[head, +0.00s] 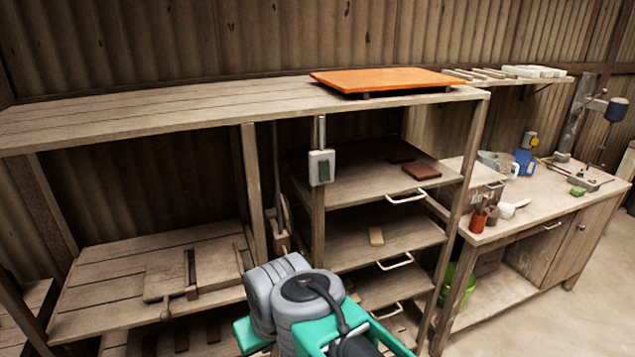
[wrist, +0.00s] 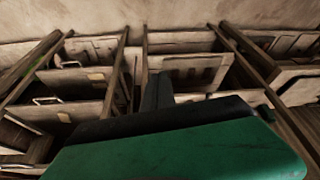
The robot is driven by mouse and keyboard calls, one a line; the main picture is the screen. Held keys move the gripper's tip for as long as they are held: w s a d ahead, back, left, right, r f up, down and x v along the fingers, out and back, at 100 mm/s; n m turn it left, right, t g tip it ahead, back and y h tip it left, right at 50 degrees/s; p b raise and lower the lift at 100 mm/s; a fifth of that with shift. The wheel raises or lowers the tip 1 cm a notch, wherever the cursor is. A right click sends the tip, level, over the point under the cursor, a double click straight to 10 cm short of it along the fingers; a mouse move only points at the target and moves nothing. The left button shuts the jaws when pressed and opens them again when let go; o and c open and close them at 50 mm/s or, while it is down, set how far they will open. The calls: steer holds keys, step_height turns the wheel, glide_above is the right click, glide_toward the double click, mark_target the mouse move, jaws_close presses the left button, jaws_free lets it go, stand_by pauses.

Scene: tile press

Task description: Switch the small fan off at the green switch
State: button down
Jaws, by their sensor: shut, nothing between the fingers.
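The green switch (head: 321,168) is a small pale box with a dark green rocker. It is fixed high on the shelf's middle post, under the top board, at the end of a grey conduit. I cannot make out which way the rocker is set. No small fan can be clearly identified in either view. My gripper (wrist: 157,92) shows in the wrist view as dark fingers held together beyond a green housing, with nothing between them. In the head view my arm is at the bottom middle, below the switch and apart from it; the fingertips cannot be made out there. The switch is not discernible in the wrist view.
An orange board (head: 385,79) lies on the shelf top (head: 180,112). Pull-out trays with white handles (head: 395,264) are right of the switch post. A workbench (head: 545,200) with mugs and a drill-like stand is at right. Wooden posts flank the shelf bays.

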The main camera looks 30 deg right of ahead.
steer(key=w+d+r+n+t+h+b, duration=0.1)
steer(key=w+d+r+n+t+b, duration=0.2)
steer(key=w+d+t+b, duration=0.6)
steer(key=s+d+r+n+t+h+b, duration=0.2)
steer(key=d+r+n+b, duration=0.3)
steer(key=d+r+n, duration=0.7)
step_height(320, 180, up, 4)
steer(key=d, duration=0.2)
steer(key=shift+s+d+n+t, duration=0.3)
steer(key=shift+s+d+n, duration=0.1)
steer(key=shift+w, duration=0.1)
